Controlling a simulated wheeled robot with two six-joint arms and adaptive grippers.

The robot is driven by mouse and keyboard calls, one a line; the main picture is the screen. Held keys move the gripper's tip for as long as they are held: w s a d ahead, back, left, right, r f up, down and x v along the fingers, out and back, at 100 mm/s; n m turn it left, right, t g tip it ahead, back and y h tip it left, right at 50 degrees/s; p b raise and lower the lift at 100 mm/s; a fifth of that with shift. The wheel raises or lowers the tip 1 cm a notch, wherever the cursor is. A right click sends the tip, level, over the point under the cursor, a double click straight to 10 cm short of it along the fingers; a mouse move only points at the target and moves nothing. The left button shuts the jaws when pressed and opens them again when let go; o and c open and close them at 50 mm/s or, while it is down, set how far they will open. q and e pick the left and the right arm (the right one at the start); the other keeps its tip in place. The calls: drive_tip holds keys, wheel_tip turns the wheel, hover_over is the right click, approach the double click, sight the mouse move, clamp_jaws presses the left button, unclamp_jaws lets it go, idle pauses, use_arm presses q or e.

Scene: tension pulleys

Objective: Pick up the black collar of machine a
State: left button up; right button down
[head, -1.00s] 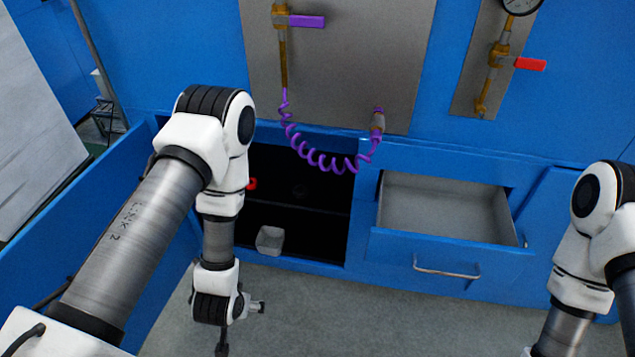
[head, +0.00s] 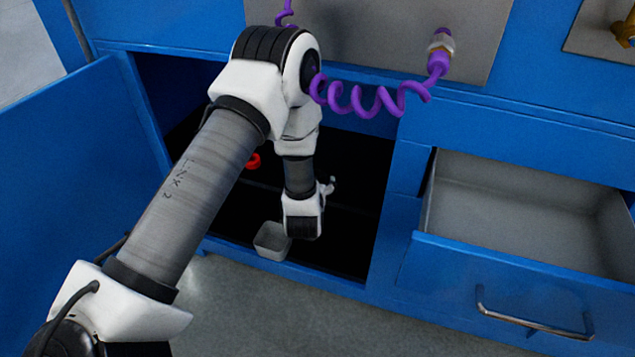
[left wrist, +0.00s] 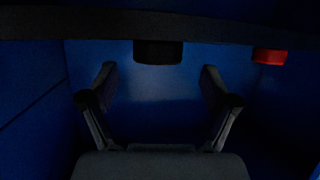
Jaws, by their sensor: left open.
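The black collar (left wrist: 158,51) shows in the left wrist view as a dark cylinder hanging below a dark horizontal bar. I cannot make it out in the head view, where the cabinet is dark and my arm covers part of it. My left gripper (left wrist: 158,78) is open and empty, with one finger on each side of the collar's line in the left wrist view. The collar appears beyond the fingertips, apart from them. In the head view my left wrist reaches into the open cabinet. My right gripper is out of view.
A red collar (left wrist: 269,56) hangs from the same bar to the right; a red part (head: 253,161) shows in the head view. A grey bin (head: 271,241) stands at the cabinet's front. An open drawer (head: 520,250) is at right, an open door (head: 80,190) at left.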

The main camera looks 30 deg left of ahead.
use_arm(q)
drive_tip(key=b+x, duration=0.1)
drive_tip(key=x, duration=0.3)
drive_tip(key=shift+w+f, duration=0.15)
drive_tip(key=shift+w, duration=0.25)
drive_tip(key=shift+c, duration=0.7)
drive_tip(key=shift+s, duration=0.1)
drive_tip(key=c, duration=1.1)
drive_tip(key=shift+r, duration=0.25)
